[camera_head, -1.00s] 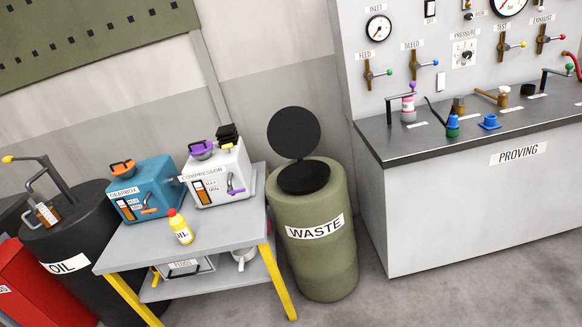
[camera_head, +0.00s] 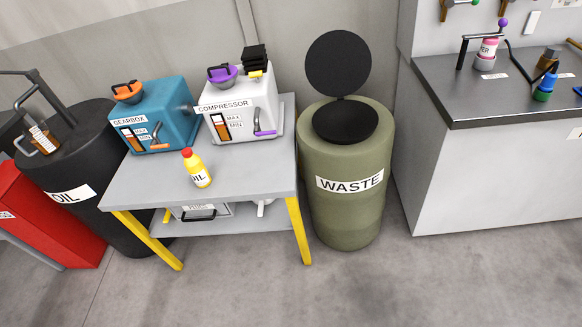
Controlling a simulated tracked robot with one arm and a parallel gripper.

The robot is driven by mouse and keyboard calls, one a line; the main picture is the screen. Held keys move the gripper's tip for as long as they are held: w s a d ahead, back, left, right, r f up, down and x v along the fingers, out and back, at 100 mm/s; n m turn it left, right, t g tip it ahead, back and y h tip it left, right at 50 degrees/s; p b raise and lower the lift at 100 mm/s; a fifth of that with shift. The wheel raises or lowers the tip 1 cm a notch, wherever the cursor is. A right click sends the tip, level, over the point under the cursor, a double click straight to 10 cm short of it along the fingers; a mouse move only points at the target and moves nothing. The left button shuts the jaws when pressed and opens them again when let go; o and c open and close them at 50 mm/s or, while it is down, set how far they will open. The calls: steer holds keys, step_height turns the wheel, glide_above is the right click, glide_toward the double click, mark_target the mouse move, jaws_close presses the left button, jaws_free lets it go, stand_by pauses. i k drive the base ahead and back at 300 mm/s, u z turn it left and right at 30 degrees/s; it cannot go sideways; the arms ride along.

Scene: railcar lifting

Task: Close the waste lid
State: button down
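The waste bin (camera_head: 345,205) is an olive-green drum with a white WASTE label, standing on the floor right of the small table. Its round black lid (camera_head: 338,63) stands open, raised upright at the back of the rim. The dark round opening (camera_head: 345,120) shows on top of the drum. My gripper does not show in the view.
A grey table (camera_head: 235,185) with yellow legs stands close left of the bin. It bears a blue gearbox unit (camera_head: 155,115), a white compressor unit (camera_head: 240,105) and a yellow oil bottle (camera_head: 197,171). The proving bench (camera_head: 480,165) stands at right. The floor in front is clear.

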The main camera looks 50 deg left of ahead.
mark_target(337, 63)
steer(key=u, duration=0.9)
steer(key=i, duration=0.55)
steer(key=z, duration=0.1)
steer(key=k, duration=0.5)
steer(key=u, duration=0.1)
